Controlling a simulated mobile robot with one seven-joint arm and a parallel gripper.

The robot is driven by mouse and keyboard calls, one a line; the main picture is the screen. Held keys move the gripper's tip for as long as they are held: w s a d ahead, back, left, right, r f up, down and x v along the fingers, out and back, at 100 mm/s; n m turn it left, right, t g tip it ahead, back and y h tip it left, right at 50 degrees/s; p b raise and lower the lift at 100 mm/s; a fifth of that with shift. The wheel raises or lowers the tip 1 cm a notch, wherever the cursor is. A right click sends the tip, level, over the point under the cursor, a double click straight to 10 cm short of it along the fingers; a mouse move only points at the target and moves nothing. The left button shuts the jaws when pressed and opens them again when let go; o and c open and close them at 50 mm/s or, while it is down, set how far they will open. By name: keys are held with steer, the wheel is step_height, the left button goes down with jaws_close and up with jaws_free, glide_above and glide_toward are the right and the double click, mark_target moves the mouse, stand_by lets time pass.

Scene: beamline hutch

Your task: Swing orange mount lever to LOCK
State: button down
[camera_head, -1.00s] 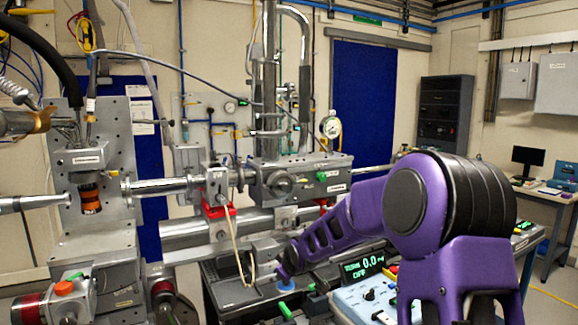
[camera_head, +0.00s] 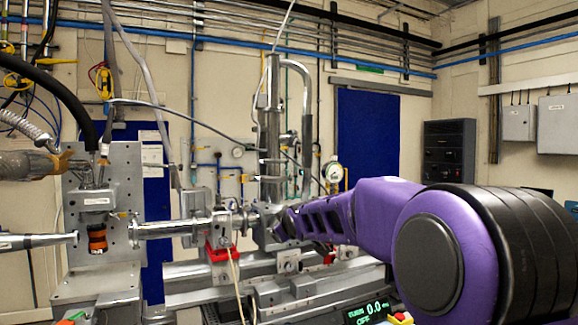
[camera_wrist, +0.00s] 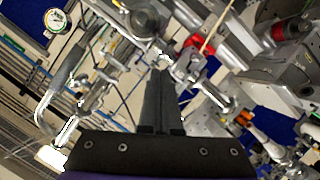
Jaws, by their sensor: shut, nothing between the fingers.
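An orange and black cylindrical mount (camera_head: 97,240) sits on the upright perforated metal plate at the left in the head view. Its orange also shows at the lower right in the wrist view (camera_wrist: 243,118). I cannot make out a separate lever or any LOCK marking. My gripper (camera_wrist: 159,72) is shut and empty, with its dark fingers together in the wrist view. In the head view my purple arm reaches in from the right, and its far end is near the metal beam pipe, well right of the orange mount. The gripper's fingers cannot be made out there.
The beam pipe (camera_head: 180,228) runs right from the plate. A red bracket (camera_head: 217,251) and a hanging beige cable (camera_head: 236,285) lie between the mount and my arm. A vertical steel column (camera_head: 270,150) stands behind. A display box (camera_head: 367,310) is at the bottom.

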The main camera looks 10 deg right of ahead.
steer(key=s+d+r+t+p, duration=0.1)
steer(key=s+r+p, duration=0.1)
steer(key=r, duration=1.4)
steer(key=shift+s, duration=0.55)
